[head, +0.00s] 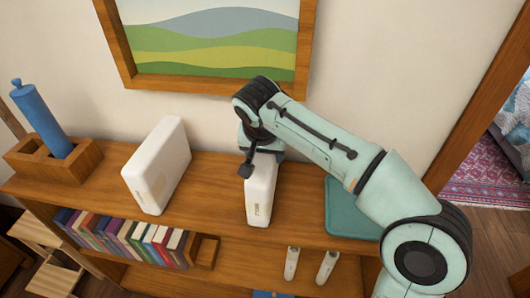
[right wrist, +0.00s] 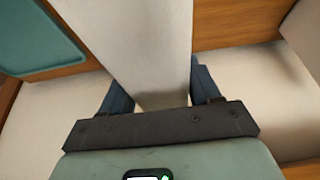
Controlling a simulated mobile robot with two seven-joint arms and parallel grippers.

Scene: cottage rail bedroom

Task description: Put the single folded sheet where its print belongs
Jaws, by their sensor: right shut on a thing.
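A narrow white slab (head: 261,196) with a small tan label, perhaps a folded sheet, is upright on or just above the wooden shelf top (head: 206,193). My right gripper (head: 262,156) is shut on its upper end from above. In the right wrist view the white slab (right wrist: 140,45) runs between the two fingers (right wrist: 160,92). Its label is too small to read. A wider white slab (head: 157,165), also with a tan label, stands upright to the left, apart from it. My left gripper is not in view.
A teal flat tray or mat (head: 348,208) lies on the shelf top at the right. A wooden holder (head: 82,163) with a blue cylinder (head: 42,117) is at the left. A framed landscape (head: 213,45) hangs on the wall behind.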

